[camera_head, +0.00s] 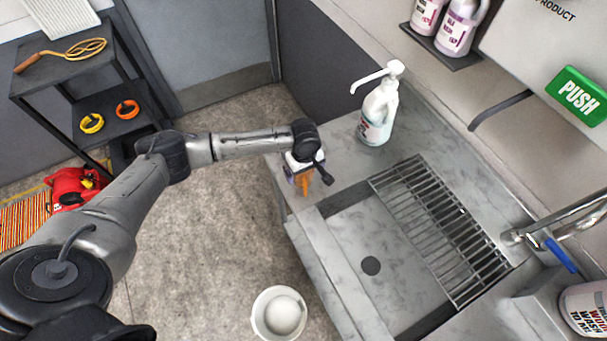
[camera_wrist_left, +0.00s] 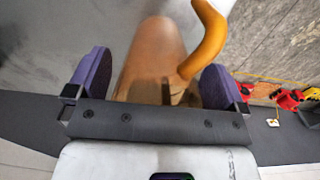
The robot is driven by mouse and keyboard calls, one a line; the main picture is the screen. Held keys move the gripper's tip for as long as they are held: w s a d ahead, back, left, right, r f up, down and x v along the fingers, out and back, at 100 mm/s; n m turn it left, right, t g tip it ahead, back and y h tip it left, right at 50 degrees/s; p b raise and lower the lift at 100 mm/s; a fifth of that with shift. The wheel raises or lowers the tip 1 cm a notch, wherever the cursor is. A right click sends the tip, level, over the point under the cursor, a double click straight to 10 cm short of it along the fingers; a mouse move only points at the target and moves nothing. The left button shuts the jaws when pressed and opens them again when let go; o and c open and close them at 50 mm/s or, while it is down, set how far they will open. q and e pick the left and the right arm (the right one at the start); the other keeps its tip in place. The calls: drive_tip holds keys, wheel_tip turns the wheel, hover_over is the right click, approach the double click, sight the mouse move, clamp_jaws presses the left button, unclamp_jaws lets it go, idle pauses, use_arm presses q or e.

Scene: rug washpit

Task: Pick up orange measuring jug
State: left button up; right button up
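The orange measuring jug (camera_head: 304,184) is on the grey metal counter left of the sink, mostly hidden under my left gripper (camera_head: 302,174) in the head view. In the left wrist view the jug (camera_wrist_left: 150,50) shows a brownish-orange see-through body and a bright orange curved handle (camera_wrist_left: 208,42). The two purple finger pads of my left gripper (camera_wrist_left: 155,80) stand wide apart on either side of the jug, with narrow gaps showing, so the gripper looks open around it. My right gripper is not in view.
A white pump bottle (camera_head: 377,112) stands behind the jug on the counter. A wire rack (camera_head: 440,230) lies over the sink at right. A white bucket (camera_head: 279,314) is on the floor in front. A black shelf (camera_head: 75,62) stands at far left.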

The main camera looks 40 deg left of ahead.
use_arm(q)
drive_tip(key=c, duration=0.8)
drive_tip(key=shift+o, duration=0.2)
drive_tip(key=shift+r, duration=0.15)
